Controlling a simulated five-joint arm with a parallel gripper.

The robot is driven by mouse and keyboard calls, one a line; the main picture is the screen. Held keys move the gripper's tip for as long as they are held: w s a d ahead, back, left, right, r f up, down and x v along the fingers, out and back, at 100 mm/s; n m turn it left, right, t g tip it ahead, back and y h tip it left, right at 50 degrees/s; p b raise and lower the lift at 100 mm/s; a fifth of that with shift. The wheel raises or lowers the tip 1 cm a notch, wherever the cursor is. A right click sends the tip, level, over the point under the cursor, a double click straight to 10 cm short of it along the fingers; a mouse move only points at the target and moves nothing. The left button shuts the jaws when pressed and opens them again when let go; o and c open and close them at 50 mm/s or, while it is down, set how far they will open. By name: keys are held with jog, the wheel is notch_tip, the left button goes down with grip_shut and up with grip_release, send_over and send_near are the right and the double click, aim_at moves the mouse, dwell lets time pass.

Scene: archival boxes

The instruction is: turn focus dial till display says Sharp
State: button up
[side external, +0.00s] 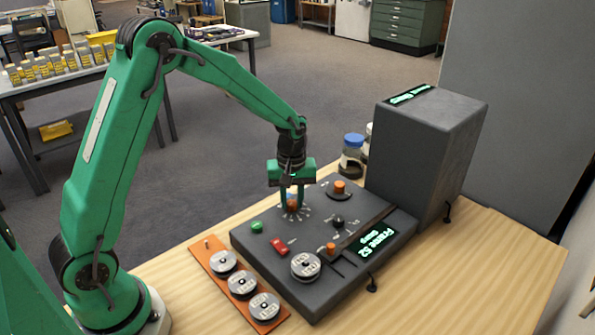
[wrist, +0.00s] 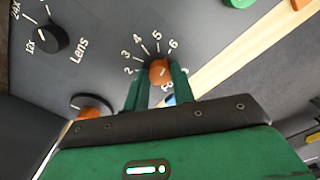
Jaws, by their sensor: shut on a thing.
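A dark grey control panel (side external: 285,270) lies on the wooden table. My gripper (side external: 292,201) points down over its far left part, shut on an orange dial (side external: 292,206) ringed by white marks. In the wrist view, my gripper (wrist: 165,88) has its fingers on both sides of this orange dial (wrist: 159,71), with numbers 2 to 6 showing; its name label is hidden or unreadable. A second lit strip (side external: 410,94) tops the tall grey box.
Other orange knobs (side external: 339,187) (side external: 331,248), a black Lens knob (side external: 338,221), a green button (side external: 256,226) and a red switch (side external: 278,246) share the panel. A reel (side external: 305,266) sits at its front. An orange tray (side external: 213,256) holds more reels. The tall grey box (side external: 425,145) stands right.

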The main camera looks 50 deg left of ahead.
aim_at(292, 202)
dwell(0.4)
jog(key=o, duration=1)
jog(key=shift+r, duration=0.15)
notch_tip(292, 202, up, 7)
jog(key=shift+f, duration=0.1)
jog(key=shift+r, duration=0.4)
